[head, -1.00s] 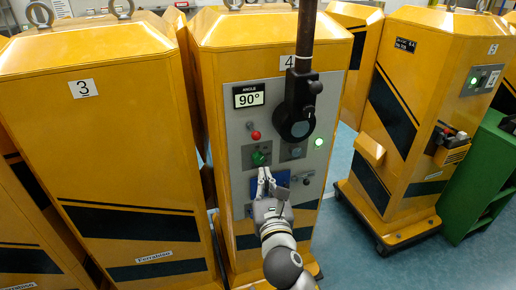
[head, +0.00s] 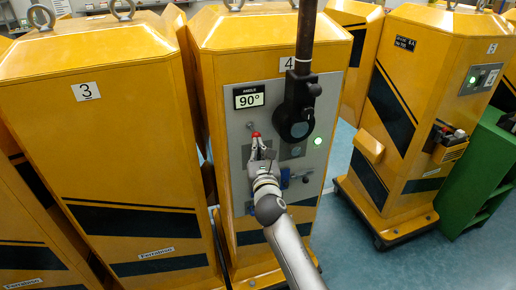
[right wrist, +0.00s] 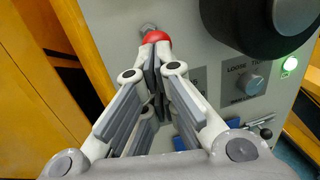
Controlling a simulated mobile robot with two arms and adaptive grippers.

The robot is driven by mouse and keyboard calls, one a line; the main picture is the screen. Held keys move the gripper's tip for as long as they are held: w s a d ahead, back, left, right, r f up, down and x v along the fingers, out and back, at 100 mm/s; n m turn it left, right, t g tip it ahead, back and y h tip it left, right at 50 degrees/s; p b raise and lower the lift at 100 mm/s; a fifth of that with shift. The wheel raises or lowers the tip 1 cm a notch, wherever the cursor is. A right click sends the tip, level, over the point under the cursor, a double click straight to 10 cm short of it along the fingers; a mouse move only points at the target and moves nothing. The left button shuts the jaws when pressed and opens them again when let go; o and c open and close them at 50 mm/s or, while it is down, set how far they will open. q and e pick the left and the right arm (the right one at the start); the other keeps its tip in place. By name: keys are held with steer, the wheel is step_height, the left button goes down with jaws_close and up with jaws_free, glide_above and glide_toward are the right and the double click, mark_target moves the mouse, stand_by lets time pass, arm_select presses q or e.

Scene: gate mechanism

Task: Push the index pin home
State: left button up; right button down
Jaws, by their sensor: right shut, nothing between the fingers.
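The index pin shows as a red knob (head: 256,134) on the grey panel of the yellow cabinet marked 4. In the right wrist view the red knob (right wrist: 155,37) stands out from the panel, with a round metal part behind its top. My right gripper (head: 258,144) is shut and empty, its tips just below the knob in the head view. In the right wrist view the tips of my right gripper (right wrist: 155,50) overlap the knob's lower edge; they look very near or touching, but I cannot tell contact. My left gripper is not in view.
A display (head: 249,97) reads 90°. Right of the knob, a large black hub (head: 294,118) carries a dark upright bar (head: 305,40). A green lamp (head: 318,141) is lit. A small grey knob (right wrist: 251,82) sits below the hub. The cabinet marked 3 (head: 100,150) stands left.

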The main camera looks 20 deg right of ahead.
stand_by(0.3)
steer(key=w, duration=0.2)
steer(key=shift+w+r+b, duration=0.1)
steer(key=shift+w+b, duration=0.25)
steer(key=shift+w, duration=0.05)
